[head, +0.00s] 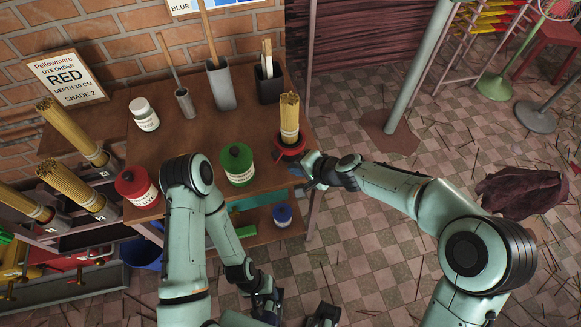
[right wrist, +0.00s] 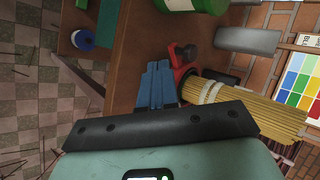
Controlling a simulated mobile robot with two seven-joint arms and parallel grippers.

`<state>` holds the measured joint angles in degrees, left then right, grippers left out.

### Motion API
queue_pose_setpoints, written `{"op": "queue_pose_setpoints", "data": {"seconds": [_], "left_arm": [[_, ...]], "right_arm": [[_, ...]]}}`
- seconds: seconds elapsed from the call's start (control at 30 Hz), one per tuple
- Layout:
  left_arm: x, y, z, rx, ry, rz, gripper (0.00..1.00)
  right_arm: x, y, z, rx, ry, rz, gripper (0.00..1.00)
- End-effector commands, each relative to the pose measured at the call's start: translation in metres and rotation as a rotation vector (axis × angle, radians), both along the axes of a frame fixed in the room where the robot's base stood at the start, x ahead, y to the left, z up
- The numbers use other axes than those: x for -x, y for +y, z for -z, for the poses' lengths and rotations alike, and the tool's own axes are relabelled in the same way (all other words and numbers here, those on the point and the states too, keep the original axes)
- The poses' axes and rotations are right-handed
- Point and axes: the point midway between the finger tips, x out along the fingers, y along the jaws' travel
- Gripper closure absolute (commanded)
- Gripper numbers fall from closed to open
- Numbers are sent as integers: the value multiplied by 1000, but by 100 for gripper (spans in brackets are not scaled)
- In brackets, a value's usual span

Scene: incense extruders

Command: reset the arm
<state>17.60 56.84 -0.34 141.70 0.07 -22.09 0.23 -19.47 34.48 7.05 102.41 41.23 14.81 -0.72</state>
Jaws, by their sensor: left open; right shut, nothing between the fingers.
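My right gripper (head: 306,172) is at the front right corner of the wooden table, beside a red holder (head: 289,151) with a bundle of yellow incense sticks (head: 289,112) standing in it. In the right wrist view its blue fingers (right wrist: 156,86) are together with nothing between them, close to the red holder (right wrist: 181,56) and the bundle (right wrist: 245,108). I cannot tell whether they touch the holder. My left gripper (head: 278,302) is open and empty, low in front of the table near the bottom edge of the head view, partly cut off.
The wooden table (head: 196,128) carries a green-lidded jar (head: 238,165), a red-lidded jar (head: 138,186), a white jar (head: 144,114) and a dark cup of sticks (head: 268,84). A blue-lidded jar (head: 282,215) sits on the lower shelf. Tiled floor at right holds a metal post (head: 415,75) and dark cloth (head: 520,192).

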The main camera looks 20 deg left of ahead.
Motion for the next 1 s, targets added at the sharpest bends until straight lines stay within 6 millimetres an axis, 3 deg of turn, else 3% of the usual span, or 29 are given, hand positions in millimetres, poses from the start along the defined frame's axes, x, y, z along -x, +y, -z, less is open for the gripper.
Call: {"op": "queue_pose_setpoints", "data": {"seconds": [0.03, 0.2, 0.53, 0.87, 0.97, 1.0], "left_arm": [[0, 0, 0, 0, 1, 0, 57], [-1, 0, -1, 0, -1, 0, 57], [-1, 0, -3, 0, -1, 0, 57], [-1, 0, -3, -1, -2, 0, 57], [-2, 0, -6, 0, -2, 0, 57], [-3, 0, -7, 0, -3, 0, 57]], "right_arm": [[4, -11, -14, -2, -6, 2, 100], [18, -37, -41, -1, -6, 4, 100], [32, -63, -67, 0, -2, 3, 100], [32, -67, -61, 10, 5, 5, 100], [33, -80, -34, 56, 29, 19, 100], [35, -89, -16, 87, 43, 26, 100]]}}
